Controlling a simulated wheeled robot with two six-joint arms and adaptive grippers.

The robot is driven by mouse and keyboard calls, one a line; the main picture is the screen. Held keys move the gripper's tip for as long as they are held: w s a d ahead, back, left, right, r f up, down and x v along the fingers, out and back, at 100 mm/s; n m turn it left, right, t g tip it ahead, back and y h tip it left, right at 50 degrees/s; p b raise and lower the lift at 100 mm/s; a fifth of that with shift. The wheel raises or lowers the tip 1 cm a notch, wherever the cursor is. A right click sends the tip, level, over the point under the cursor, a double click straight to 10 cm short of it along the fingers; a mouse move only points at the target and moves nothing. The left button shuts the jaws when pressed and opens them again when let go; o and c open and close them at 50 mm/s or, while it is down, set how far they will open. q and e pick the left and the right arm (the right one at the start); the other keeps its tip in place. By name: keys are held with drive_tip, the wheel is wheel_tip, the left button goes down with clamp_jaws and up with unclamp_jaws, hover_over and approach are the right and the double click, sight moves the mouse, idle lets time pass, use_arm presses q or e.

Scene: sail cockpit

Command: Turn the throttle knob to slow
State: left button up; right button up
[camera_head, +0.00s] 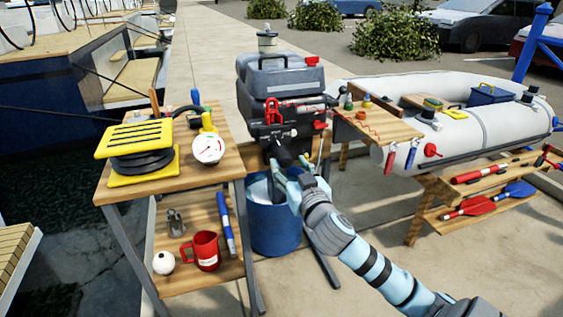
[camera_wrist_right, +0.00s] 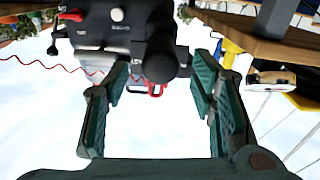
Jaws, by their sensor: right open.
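The grey and black outboard motor (camera_head: 283,85) stands at the middle of the head view. A black rounded grip, which looks like the throttle knob (camera_head: 283,157), points out from its front toward me. In the right wrist view the knob (camera_wrist_right: 160,62) is seen nearly end-on, between the fingertips. My right gripper (camera_head: 295,167) is open, with its green fingers (camera_wrist_right: 160,70) on either side of the knob and visible gaps on both sides. I cannot make out the slow marking or the knob's setting. My left gripper is out of view.
A blue bucket (camera_head: 272,225) stands below the motor. A wooden bench (camera_head: 115,190) with a yellow-ended spool (camera_head: 140,145) and a gauge (camera_head: 208,148) is on the left. A small wooden shelf (camera_head: 385,128) and a grey inflatable boat (camera_head: 480,125) are on the right. A red coiled cord (camera_wrist_right: 50,65) hangs beside the motor.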

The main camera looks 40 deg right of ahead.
sight(281, 154)
drive_tip(key=b+x, duration=0.1)
drive_tip(key=x, duration=0.4)
drive_tip(key=shift+w+d+f, duration=0.1)
drive_tip(key=shift+w, duration=0.15)
drive_tip(key=shift+w+d, duration=0.2)
drive_tip(key=shift+w, duration=0.35)
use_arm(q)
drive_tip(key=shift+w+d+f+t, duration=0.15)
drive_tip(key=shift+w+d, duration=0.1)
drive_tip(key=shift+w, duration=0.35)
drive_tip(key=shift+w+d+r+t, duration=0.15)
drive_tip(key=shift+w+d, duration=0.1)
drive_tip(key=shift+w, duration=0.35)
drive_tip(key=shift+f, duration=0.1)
use_arm(e)
drive_tip(key=shift+c, duration=0.6)
drive_tip(key=c, duration=1)
